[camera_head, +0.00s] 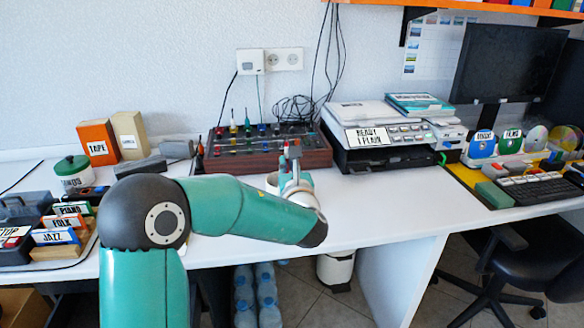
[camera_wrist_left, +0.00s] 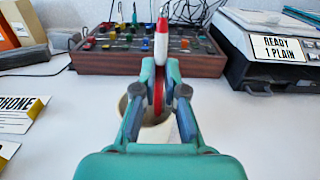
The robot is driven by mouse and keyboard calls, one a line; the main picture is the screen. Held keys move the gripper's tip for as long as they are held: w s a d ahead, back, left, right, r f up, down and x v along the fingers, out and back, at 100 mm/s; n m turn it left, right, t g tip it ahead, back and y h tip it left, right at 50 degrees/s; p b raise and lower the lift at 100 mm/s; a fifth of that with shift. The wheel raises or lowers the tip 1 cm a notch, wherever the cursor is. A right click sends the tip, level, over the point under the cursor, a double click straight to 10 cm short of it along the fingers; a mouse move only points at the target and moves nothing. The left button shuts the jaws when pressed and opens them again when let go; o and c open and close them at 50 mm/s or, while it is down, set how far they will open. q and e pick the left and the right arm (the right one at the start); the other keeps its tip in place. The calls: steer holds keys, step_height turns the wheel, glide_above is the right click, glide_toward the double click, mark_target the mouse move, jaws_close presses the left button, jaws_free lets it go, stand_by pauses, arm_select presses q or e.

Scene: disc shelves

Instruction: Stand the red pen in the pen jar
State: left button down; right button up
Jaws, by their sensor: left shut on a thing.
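The pale round pen jar (camera_head: 272,181) is just behind and beside the gripper, partly hidden. In the wrist view the jar's rim (camera_wrist_left: 123,104) shows around the fingers. I cannot tell whether the pen's lower end is inside the jar. My right gripper is not in view.
A control panel with knobs (camera_head: 262,143) stands behind the jar. A printer (camera_head: 372,128) is at the right of it. Sorting racks with labelled cards (camera_head: 55,237) are at the left. The table right of the gripper is clear.

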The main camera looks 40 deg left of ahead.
arm_select(q)
steer(key=shift+f, duration=0.25)
steer(key=c, duration=1.2)
jaws_free()
steer(key=v, duration=1.2)
